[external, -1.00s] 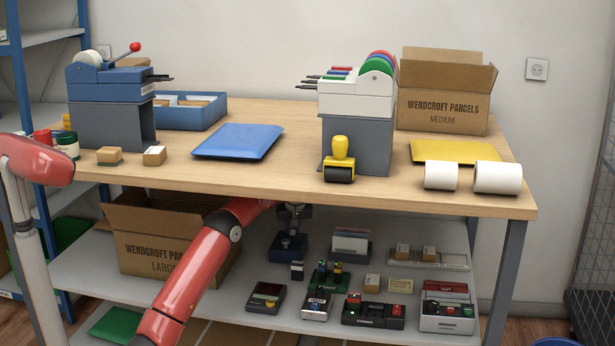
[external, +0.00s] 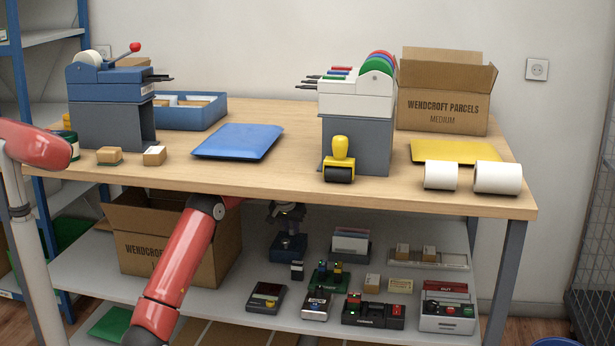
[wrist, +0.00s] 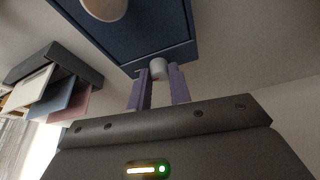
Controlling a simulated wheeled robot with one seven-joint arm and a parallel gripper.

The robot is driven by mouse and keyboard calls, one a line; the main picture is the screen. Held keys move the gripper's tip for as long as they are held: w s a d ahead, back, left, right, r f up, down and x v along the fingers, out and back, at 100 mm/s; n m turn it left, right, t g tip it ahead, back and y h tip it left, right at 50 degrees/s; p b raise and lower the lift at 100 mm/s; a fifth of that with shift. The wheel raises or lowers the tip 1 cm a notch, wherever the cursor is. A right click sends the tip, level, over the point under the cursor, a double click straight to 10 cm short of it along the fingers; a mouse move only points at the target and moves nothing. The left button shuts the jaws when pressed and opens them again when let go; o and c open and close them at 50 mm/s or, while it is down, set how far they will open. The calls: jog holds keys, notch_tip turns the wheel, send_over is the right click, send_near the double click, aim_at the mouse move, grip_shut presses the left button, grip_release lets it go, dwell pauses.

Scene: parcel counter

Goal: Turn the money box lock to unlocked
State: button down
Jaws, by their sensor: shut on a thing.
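The money box is a dark blue box (external: 288,246) on the lower shelf under the counter. In the wrist view its dark blue face (wrist: 135,42) fills the upper middle. A small pale round knob (wrist: 159,67), which looks like the lock, sits at the box's lower edge there. My gripper (wrist: 158,74) has its two purple fingers shut on this knob, one on each side. In the external view my gripper (external: 285,224) is just above the box, partly shaded by the counter. The lock's markings do not show.
The wooden counter (external: 270,184) overhangs the lower shelf. A large cardboard box (external: 140,252) stands left, partly behind my arm. Right of the money box are a grey card holder (external: 350,246) and several small devices. In the wrist view, a larger cream round part (wrist: 105,8) is on the blue box.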

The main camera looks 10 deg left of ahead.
dwell(0.4)
jog(key=c, duration=1.3)
grip_release()
